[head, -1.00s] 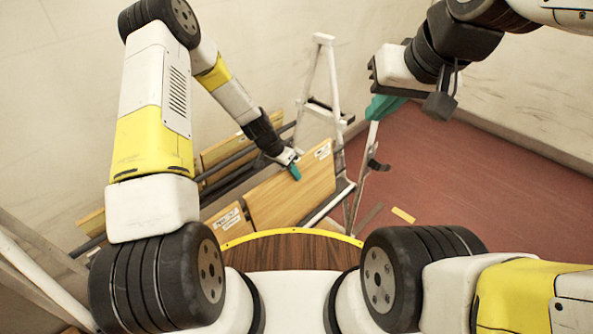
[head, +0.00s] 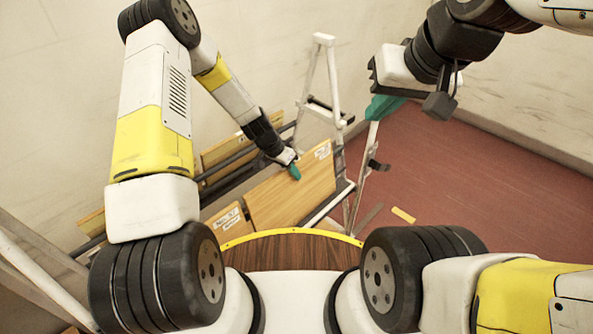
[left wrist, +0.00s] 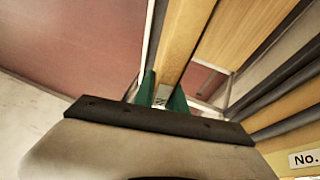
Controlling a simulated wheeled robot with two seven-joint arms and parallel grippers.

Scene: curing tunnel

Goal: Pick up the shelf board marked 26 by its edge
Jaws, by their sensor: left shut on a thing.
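A wooden shelf board (head: 300,195) leans on edge in the rack, with a white label near its upper right corner; the label is too small to read. My left gripper (head: 293,169) is shut on the board's upper edge. In the left wrist view the green fingertips (left wrist: 163,95) sit on both sides of the board's edge (left wrist: 185,40). My right gripper (head: 383,104) hangs at the upper right, away from the boards; its green fingers show, but their gap is unclear.
Other boards stand in the rack, one with a label (head: 228,219) at lower left and one behind (head: 225,146). Dark rails run between them. A white rack frame (head: 331,85) rises beside the boards. A yellow strip (head: 403,215) lies on the open red floor (head: 470,170).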

